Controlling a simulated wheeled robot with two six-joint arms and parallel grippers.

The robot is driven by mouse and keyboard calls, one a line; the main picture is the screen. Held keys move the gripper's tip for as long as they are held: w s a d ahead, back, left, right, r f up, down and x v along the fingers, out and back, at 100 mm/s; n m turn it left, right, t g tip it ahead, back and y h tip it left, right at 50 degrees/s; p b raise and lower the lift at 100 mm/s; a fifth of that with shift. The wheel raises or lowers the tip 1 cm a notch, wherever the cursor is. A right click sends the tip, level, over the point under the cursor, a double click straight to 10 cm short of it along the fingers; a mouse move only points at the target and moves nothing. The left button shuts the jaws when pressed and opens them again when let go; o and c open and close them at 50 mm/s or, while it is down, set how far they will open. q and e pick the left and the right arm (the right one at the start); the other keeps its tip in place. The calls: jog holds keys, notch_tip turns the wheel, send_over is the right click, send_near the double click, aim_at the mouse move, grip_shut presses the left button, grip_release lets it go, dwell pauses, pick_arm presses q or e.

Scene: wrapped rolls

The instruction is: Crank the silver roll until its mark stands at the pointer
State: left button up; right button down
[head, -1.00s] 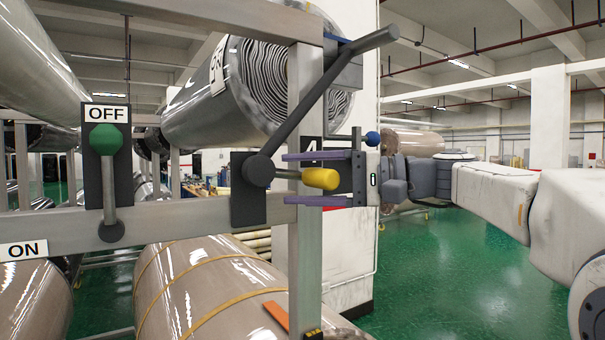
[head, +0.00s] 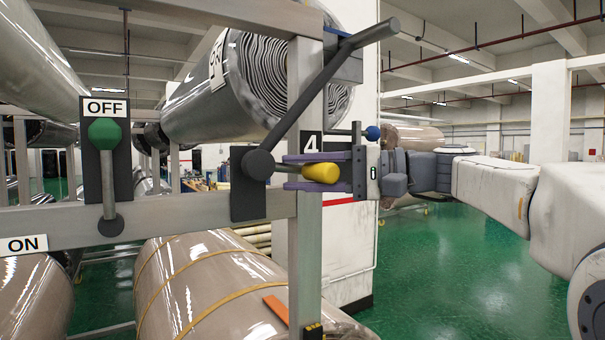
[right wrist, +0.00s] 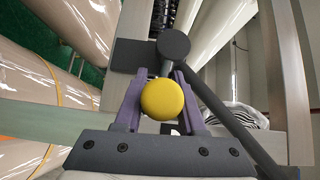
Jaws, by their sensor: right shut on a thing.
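The silver roll (head: 215,95) is wrapped in shiny film and lies across the top of the rack, its spiral end facing right. A dark hub (head: 258,165) on the rack carries a long dark bar (head: 325,90) slanting up right and a short stem with a yellow knob (head: 321,173). My right gripper (head: 290,172) has its purple fingers closed around the knob and stem. The right wrist view shows the knob (right wrist: 162,99) between the fingers. I cannot make out a pointer. My left gripper is out of view.
A green-knobbed lever (head: 105,135) stands between OFF and ON plates at left. A steel post (head: 305,240) with a "4" plate is just behind my fingers. A brown wrapped roll (head: 205,280) with an orange piece lies below. Green floor is open at right.

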jog(key=shift+f, duration=0.3)
dwell(0.5)
jog(key=shift+r, duration=0.45)
jog(key=shift+w+d+r, duration=0.1)
jog(key=shift+r, duration=0.25)
jog(key=c, duration=0.5)
grip_release()
jog(key=shift+f, duration=0.1)
